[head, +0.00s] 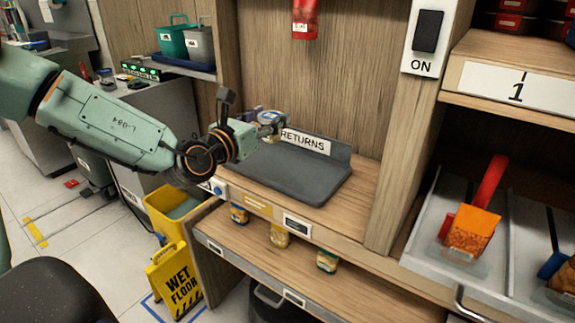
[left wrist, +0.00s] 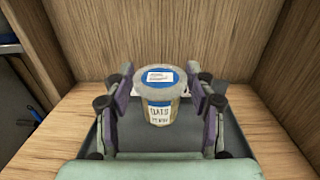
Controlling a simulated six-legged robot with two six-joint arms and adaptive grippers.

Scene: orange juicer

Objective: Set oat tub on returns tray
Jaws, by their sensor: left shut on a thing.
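The oat tub (left wrist: 160,100) is a small clear tub with a blue-and-white lid label and an OATS label on its front. My left gripper (left wrist: 160,108) is shut on it, with a finger on each side. In the head view the tub (head: 268,119) is at the end of my left gripper (head: 262,124), over the left back part of the returns tray. The dark grey returns tray (head: 310,182) lies on a wooden shelf, with a RETURNS label on its raised back. I cannot tell whether the tub touches the tray. My right gripper is not in view.
Several small jars (head: 279,236) stand on the shelf below. A yellow bucket (head: 177,212) and a wet floor sign (head: 173,281) stand on the floor at left. A wooden divider (head: 398,140) bounds the tray's bay on the right. The tray's front is bare.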

